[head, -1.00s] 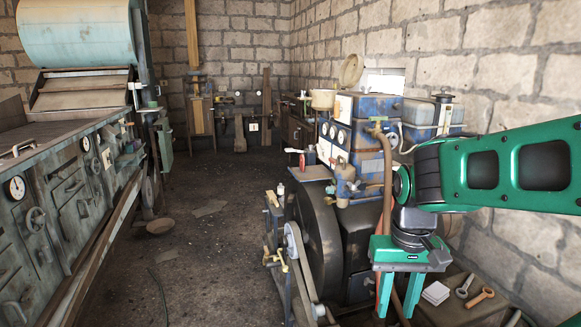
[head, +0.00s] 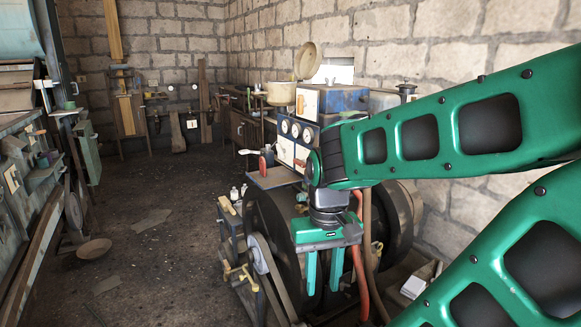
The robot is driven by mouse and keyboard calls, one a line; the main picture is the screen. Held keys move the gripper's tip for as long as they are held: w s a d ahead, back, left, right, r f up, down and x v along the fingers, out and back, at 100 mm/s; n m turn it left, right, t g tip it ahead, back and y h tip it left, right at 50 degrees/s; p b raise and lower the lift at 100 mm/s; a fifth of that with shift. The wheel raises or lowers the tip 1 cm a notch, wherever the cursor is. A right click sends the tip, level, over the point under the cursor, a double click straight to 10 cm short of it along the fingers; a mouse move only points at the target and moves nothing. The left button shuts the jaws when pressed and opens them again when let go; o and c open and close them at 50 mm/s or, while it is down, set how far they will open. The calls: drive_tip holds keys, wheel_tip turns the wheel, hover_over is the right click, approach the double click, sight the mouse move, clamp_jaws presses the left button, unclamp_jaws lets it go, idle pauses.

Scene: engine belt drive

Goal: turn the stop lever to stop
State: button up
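The blue engine (head: 345,98) with round gauges stands along the right wall. Its large dark flywheel (head: 268,222) and a belt (head: 265,262) are at its near left. A small brass lever-like fitting (head: 240,276) sits low beside the belt; I cannot tell whether it is the stop lever, and no label shows. My arm hides much of the engine's near side.
A red can (head: 266,160) stands on a small shelf (head: 274,179) beside the engine. A red hose (head: 358,265) runs down just right of my gripper. A bench with panels (head: 18,215) lines the left.

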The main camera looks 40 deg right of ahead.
sight(297, 163)
drive_tip(key=shift+o, duration=0.6)
